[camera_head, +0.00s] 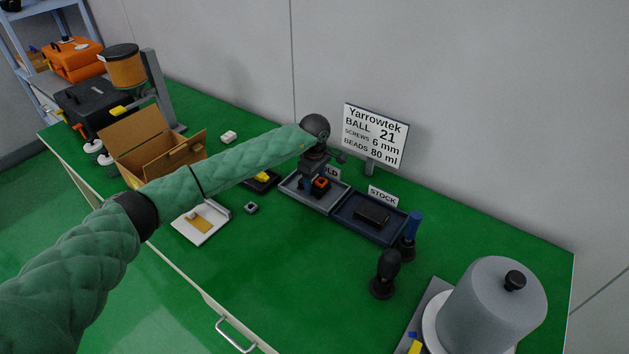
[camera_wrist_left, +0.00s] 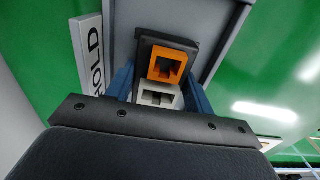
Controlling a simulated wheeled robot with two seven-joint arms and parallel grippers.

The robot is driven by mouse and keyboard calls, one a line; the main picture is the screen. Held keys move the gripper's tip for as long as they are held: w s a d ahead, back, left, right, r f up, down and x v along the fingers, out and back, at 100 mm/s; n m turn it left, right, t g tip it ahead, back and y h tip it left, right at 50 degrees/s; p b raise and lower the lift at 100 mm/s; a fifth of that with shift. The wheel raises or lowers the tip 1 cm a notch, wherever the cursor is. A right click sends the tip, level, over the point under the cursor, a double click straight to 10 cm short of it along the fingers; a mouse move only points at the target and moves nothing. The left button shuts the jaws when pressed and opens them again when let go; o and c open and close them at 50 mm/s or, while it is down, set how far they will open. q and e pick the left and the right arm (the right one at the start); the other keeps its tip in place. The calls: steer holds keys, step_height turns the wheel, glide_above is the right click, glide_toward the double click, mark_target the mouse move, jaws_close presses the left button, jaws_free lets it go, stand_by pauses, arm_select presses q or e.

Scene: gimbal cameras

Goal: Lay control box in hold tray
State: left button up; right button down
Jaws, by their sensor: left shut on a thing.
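The control box (camera_head: 321,184), a black box with an orange socket, is in my left gripper (camera_head: 313,184) over the grey hold tray (camera_head: 323,209). In the left wrist view the control box (camera_wrist_left: 190,48) shows its orange and light grey sockets between the two blue fingers of the left gripper (camera_wrist_left: 160,90). The hold tray (camera_wrist_left: 230,45) lies behind it there, beside its label (camera_wrist_left: 89,52). I cannot tell whether the box touches the tray floor. My right gripper is out of view.
The dark blue stock tray (camera_head: 355,231) adjoins on the right with a dark box (camera_head: 372,214) in it. A sign (camera_head: 375,136) stands behind. An open carton (camera_head: 140,140) is at left, a grey domed cover (camera_head: 490,305) at right.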

arm_select(q)
steer(key=shift+f, duration=0.3)
steer(key=o, duration=1.1)
steer(key=shift+o, duration=0.2)
steer(key=shift+r, duration=0.1)
steer(key=shift+r, duration=3.9)
